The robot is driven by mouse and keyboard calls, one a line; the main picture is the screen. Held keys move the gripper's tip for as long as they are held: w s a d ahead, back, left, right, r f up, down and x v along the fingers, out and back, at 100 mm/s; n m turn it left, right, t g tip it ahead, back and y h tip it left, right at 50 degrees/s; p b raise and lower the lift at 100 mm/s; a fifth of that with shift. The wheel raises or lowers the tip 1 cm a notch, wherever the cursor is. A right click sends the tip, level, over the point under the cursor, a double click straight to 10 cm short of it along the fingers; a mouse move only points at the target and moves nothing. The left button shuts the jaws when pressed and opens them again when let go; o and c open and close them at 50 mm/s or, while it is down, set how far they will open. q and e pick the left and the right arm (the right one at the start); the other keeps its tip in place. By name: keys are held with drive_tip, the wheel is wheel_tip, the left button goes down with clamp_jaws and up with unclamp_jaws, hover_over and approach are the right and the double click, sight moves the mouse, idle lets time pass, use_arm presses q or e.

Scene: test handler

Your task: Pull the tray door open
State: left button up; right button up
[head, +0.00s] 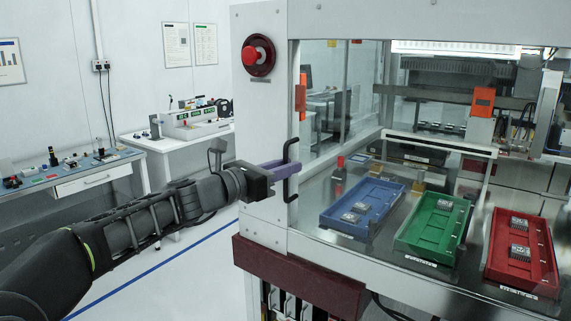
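The tray door (345,215) looks like a clear panel on the front of the white test handler, with the colored trays seen through it. A black bow-shaped upright handle (287,190) stands at its left edge. My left gripper (290,168) has purple fingers and reaches in from the left. Its fingertips are at the handle's middle and overlap it in the head view. From this angle I cannot tell whether the fingers are closed on the handle or only around it. The door appears closed. My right gripper is not in view.
Inside are a blue tray (381,190), a green tray (461,211) and a red tray (546,240), each holding small parts. A red emergency button (252,56) sits on the white front panel. Benches (95,170) stand at the left. Floor between them and the machine is clear.

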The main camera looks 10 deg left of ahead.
use_arm(q)
drive_tip(key=shift+c, duration=0.3)
clamp_jaws()
idle(1.1)
